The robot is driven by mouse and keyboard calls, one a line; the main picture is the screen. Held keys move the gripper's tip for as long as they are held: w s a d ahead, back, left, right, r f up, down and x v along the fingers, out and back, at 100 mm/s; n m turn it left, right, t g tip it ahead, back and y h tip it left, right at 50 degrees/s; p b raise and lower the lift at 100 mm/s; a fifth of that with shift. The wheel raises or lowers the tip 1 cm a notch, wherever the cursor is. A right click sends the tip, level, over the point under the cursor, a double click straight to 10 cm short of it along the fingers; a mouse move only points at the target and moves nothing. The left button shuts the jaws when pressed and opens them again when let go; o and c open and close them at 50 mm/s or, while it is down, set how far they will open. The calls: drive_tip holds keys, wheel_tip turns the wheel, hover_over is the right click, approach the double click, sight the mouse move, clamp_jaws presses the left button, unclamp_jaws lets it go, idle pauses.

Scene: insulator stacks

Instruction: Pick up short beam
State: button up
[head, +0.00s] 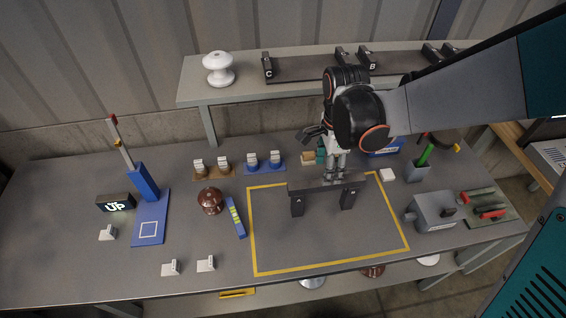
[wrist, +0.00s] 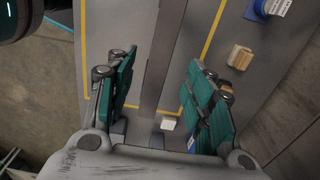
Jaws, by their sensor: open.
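A dark grey short beam (head: 312,186) stands on two dark legs inside the yellow-outlined area of the bench. My gripper (head: 337,174) is right at the beam's upper edge, a little right of its middle. In the wrist view the beam (wrist: 166,45) runs lengthwise between the two green-padded fingers. My gripper (wrist: 160,75) is open there, with a visible gap on each side of the beam. Whether the fingertips reach below its top edge I cannot tell.
A shelf (head: 235,93) behind holds a white insulator (head: 219,68) and dark brackets marked C and B. A brown insulator (head: 210,200) and a blue stand (head: 150,222) are left of the yellow outline. A grey vise-like block (head: 433,211) is at right. The outlined area's front is clear.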

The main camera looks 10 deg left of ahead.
drive_tip(key=shift+w+d+f+b, duration=0.1)
drive_tip(key=shift+f+b, duration=0.9)
drive_tip(key=shift+f, duration=0.7)
drive_tip(key=shift+d+f+b, duration=0.1)
drive_tip(key=shift+f+b, duration=0.85)
drive_tip(key=shift+f, duration=0.7)
drive_tip(key=shift+r, duration=0.1)
drive_tip(key=shift+c, duration=0.3)
clamp_jaws()
